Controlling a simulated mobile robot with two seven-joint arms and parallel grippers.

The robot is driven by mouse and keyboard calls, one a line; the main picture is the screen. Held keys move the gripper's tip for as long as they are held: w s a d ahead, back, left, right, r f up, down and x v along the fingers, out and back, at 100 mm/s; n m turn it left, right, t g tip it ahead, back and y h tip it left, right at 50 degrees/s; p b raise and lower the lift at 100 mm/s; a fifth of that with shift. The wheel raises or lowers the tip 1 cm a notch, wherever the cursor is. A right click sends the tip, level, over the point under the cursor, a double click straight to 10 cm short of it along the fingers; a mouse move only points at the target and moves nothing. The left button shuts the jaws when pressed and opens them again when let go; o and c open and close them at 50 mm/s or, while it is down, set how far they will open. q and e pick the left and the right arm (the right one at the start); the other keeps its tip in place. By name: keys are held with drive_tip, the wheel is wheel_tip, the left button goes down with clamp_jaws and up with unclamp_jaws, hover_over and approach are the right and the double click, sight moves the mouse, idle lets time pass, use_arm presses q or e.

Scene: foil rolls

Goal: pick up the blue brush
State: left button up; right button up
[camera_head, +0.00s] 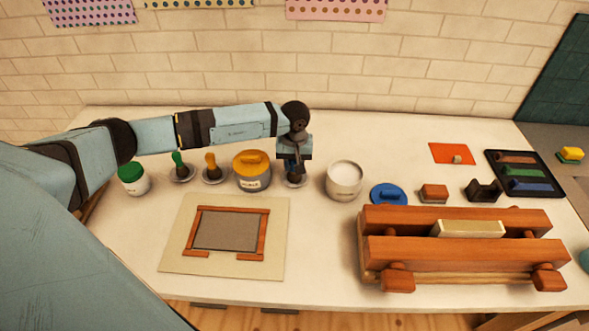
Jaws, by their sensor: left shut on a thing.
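My left gripper (293,163) points down at the back middle of the table and is shut on the blue brush (290,168). Only a little of the brush's dark blue handle shows between the fingers; the gripper hides the rest. The brush is over a small round grey dish (297,183); I cannot tell whether it still touches the dish. A green brush (178,162) and an orange brush (211,163) stand upright in similar dishes to the left. My right gripper is not in view.
A yellow-lidded tin (252,178) stands close left of the gripper, and an open white pot (344,178) close right. A green-lidded jar (133,179) is farther left. A framed board (275,252) lies in front. A wooden press (455,252) fills the right front.

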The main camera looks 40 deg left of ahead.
use_arm(q)
drive_tip(key=shift+r, duration=0.1)
wheel_tip(320, 180, up, 20)
drive_tip(key=b, duration=0.3)
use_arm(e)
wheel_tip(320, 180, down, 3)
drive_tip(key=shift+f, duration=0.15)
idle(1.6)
